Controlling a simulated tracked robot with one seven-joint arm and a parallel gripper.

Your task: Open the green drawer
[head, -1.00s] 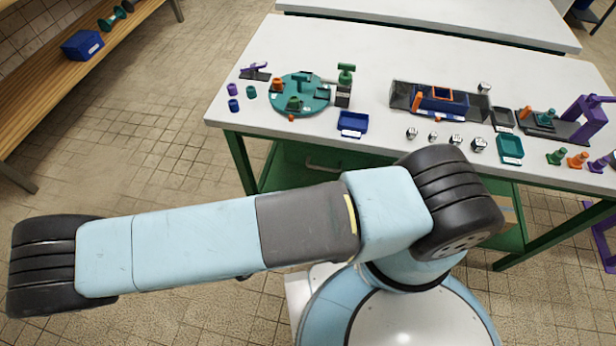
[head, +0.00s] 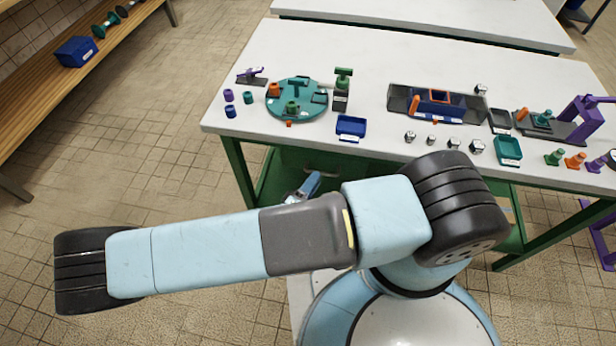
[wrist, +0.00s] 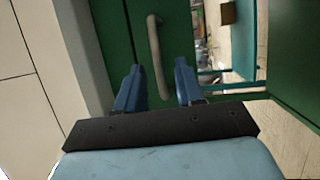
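The green drawer (head: 275,172) sits under the near edge of the white-topped bench, partly hidden by my arm in the head view. In the wrist view its dark green front (wrist: 112,25) fills the upper middle, with a pale curved handle (wrist: 155,45). My gripper (wrist: 158,66) has its two blue fingers apart, one on each side of the handle in the picture. I see no finger touching the handle, and how deep it sits between them is hard to tell. In the head view my gripper (head: 305,188) shows just beyond my forearm, below the bench edge.
The white bench top (head: 370,70) holds a teal round tray (head: 312,108), a blue bin (head: 351,126) and several small parts. A green bench leg (head: 238,170) stands left of the drawer. Tiled floor (head: 130,150) lies open on the left, before a wooden shelf (head: 40,100).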

